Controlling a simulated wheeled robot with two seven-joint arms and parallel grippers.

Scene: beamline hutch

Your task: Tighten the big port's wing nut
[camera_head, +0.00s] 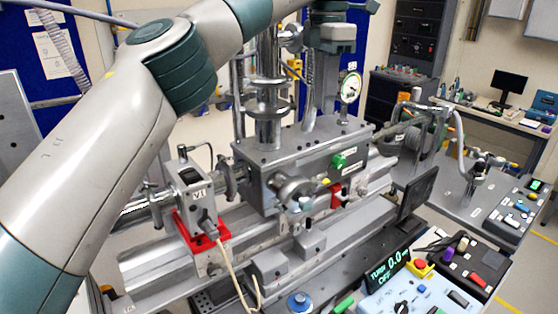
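The grey vacuum chamber (300,160) stands mid-picture on its rail. A round metal port (294,190) with clamp hardware sticks out of its front. A tall pipe (268,75) with clamped flanges rises from its top. I cannot tell which of these is the big port, and its wing nut is too small to pick out. My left arm arches in from the left and over the top edge. My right gripper is not in view.
A dial gauge (350,88) stands at the chamber's right rear. A red-based unit (193,195) with a hanging cable sits left of the chamber. A dark monitor (417,194) and control boxes (408,292) crowd the right front. Pale floor shows at far right.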

